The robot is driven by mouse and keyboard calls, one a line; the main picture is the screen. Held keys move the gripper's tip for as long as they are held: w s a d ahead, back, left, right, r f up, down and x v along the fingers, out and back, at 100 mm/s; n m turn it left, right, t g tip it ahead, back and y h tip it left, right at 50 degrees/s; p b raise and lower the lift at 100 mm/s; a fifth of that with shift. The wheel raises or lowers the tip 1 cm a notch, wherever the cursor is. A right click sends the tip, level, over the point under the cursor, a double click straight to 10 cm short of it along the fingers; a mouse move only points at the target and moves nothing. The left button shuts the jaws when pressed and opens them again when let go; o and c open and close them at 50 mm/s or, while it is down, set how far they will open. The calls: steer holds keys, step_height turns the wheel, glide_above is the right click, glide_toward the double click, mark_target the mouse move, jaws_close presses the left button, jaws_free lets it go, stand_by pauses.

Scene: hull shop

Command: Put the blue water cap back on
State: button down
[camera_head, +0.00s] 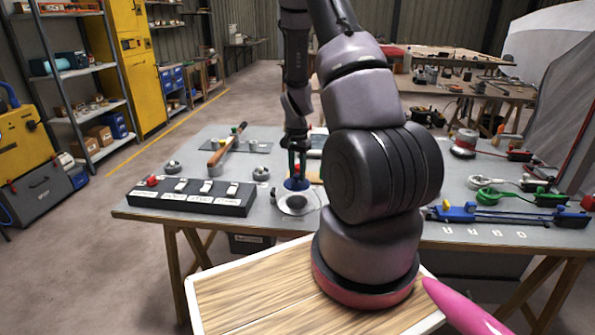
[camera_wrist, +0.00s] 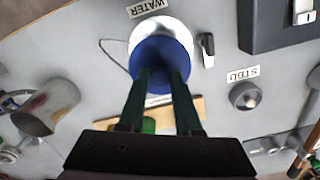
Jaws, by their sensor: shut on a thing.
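The blue water cap (camera_head: 297,184) is in my gripper (camera_head: 297,168), just above a round pale deck fitting (camera_head: 296,204) on the table's near side. In the wrist view the blue cap (camera_wrist: 160,54) sits between the fingertips (camera_wrist: 161,76) and covers part of a white ring (camera_wrist: 150,29). A label reading WATER (camera_wrist: 148,8) lies beside that ring. My gripper is shut on the cap. The fitting's opening is hidden, and I cannot tell whether the cap touches it.
A black switch panel (camera_head: 190,204) lies left of the fitting. A grey knob (camera_wrist: 243,96) by an STBD label and a metal cup (camera_wrist: 47,107) are nearby. A wooden-handled tool (camera_head: 222,152) lies farther back. Blue and green gear (camera_head: 480,213) lies right.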

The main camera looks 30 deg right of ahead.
mark_target(297, 182)
steer(key=shift+w+a+f, duration=0.1)
steer(key=shift+f, duration=3)
steer(key=shift+f, duration=0.2)
steer(key=shift+c, duration=0.2)
jaws_free()
steer(key=shift+r, duration=3.55)
jaws_close()
